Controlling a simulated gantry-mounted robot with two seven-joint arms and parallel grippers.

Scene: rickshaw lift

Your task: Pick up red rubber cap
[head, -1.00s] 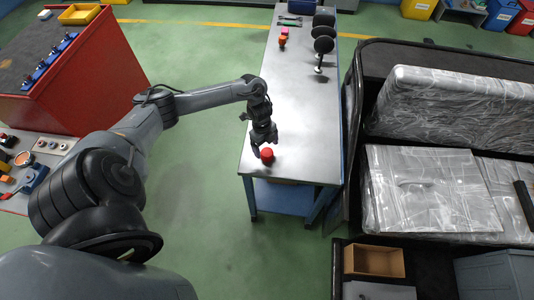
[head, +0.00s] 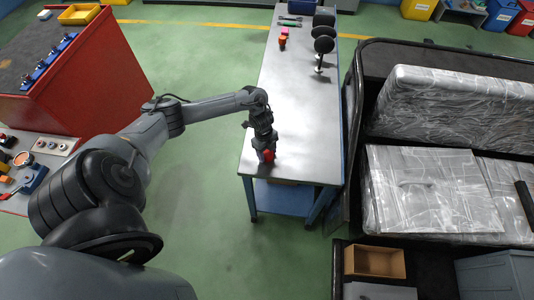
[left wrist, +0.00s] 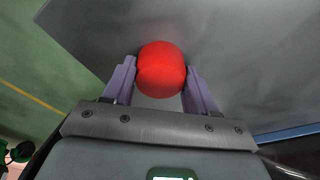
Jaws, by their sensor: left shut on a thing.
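The red rubber cap (head: 268,156) is at the near end of the metal worktable (head: 300,115). It is a rounded red piece, and in the left wrist view the cap (left wrist: 161,69) sits between the two finger pads. My left gripper (head: 265,157) is shut on it, with one finger (left wrist: 121,80) on each side. The gripper points down at the table and covers part of the cap in the head view. I cannot tell whether the cap still touches the tabletop. My right gripper is not in view.
A small orange-red item (head: 283,41), a pink block (head: 285,31) and black round-headed pieces (head: 324,45) stand at the table's far end. The middle of the table is clear. A black-framed cart with wrapped packages (head: 430,190) is on the right. A red cabinet (head: 95,75) is on the left.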

